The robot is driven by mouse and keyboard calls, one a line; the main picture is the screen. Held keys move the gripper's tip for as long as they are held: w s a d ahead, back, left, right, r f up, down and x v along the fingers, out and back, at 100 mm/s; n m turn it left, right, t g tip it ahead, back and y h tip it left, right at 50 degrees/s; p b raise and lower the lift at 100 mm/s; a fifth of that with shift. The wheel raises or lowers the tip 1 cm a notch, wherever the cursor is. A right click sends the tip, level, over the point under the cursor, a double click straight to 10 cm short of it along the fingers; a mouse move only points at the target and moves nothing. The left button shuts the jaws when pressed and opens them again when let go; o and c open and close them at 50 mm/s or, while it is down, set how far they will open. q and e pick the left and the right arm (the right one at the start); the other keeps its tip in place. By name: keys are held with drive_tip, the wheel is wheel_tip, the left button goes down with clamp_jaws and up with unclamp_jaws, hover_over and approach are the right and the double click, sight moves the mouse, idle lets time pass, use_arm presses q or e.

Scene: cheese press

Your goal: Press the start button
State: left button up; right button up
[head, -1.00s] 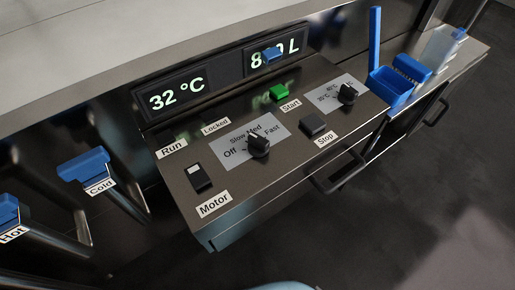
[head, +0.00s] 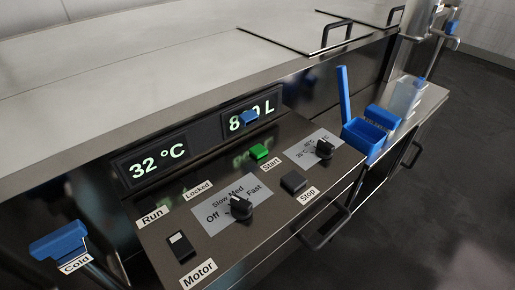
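The green start button (head: 259,152) sits on the sloped grey control panel (head: 215,245) in the head view, with a "Start" label (head: 271,165) just below it. Its green colour reflects faintly in the panel behind it. Neither of my grippers shows in this view, and nothing touches the button.
A dark stop button (head: 293,182), a speed knob (head: 241,207), a temperature knob (head: 324,149) and a motor switch (head: 181,247) share the panel. Displays behind read 32 °C (head: 157,168) and a partly covered litre value. A blue bin (head: 363,138) stands right. Open floor lies at right.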

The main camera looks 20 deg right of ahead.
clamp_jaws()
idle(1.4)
